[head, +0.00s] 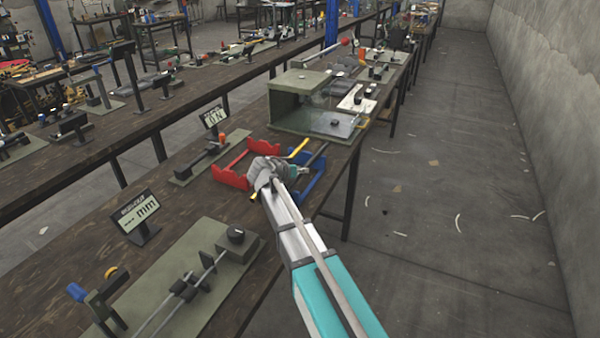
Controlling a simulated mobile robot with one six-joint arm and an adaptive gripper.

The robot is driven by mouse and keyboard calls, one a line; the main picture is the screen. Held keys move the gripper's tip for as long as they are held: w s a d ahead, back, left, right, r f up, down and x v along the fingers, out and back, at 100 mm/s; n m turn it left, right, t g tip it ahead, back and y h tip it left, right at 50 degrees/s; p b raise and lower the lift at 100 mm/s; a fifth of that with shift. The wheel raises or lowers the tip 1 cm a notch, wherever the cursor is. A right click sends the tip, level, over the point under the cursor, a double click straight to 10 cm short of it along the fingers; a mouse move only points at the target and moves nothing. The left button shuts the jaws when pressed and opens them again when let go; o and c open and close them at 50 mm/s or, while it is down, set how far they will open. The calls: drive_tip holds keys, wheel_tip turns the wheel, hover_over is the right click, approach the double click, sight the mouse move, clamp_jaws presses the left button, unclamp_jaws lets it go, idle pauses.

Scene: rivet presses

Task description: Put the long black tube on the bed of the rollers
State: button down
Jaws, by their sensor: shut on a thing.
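My gripper (294,173) is over the red and blue racks in the middle of the head view.
A yellow tube (299,149) lies by the gripper. The red rack (231,178) is left of it. A display (136,210) reading mm and another display (214,117) stand left. A green box-like press (296,105) stands behind. The bench's right edge borders open floor.

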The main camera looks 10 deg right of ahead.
drive_tip(key=shift+c, duration=2.3)
unclamp_jaws()
drive_tip(key=shift+f, duration=0.15)
